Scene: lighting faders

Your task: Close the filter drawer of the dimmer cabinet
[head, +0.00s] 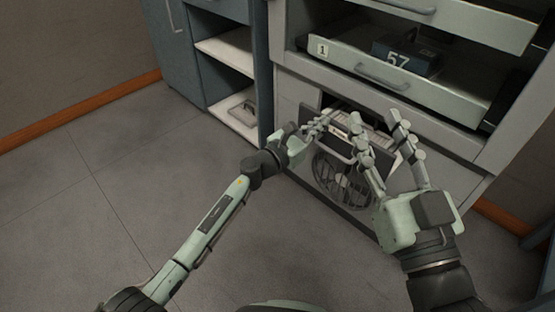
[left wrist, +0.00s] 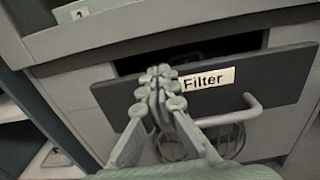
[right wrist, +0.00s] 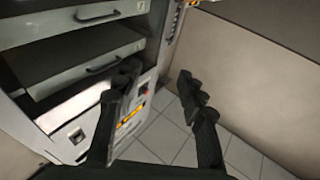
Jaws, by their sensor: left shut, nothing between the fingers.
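The filter drawer has a dark front (left wrist: 275,82) with a white "Filter" label (left wrist: 208,79) and a grey bar handle (left wrist: 238,114). A dark gap shows above its front, so it stands partly open. In the head view pale ribbed contents (head: 374,135) show behind the front. My left gripper (head: 321,124) is shut and empty, its tips (left wrist: 162,72) in front of the drawer's front, left of the label. I cannot tell if they touch it. My right gripper (head: 376,118) is open and empty, over the drawer's right side; its spread fingers show in the right wrist view (right wrist: 158,82).
The grey dimmer cabinet (head: 289,55) holds an upper drawer (head: 430,97) marked 1, pulled out with a box (head: 405,54) marked 57. A round fan grille (head: 341,180) sits below the filter drawer. A blue shelf unit (head: 228,85) stands left. Floor at left is clear.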

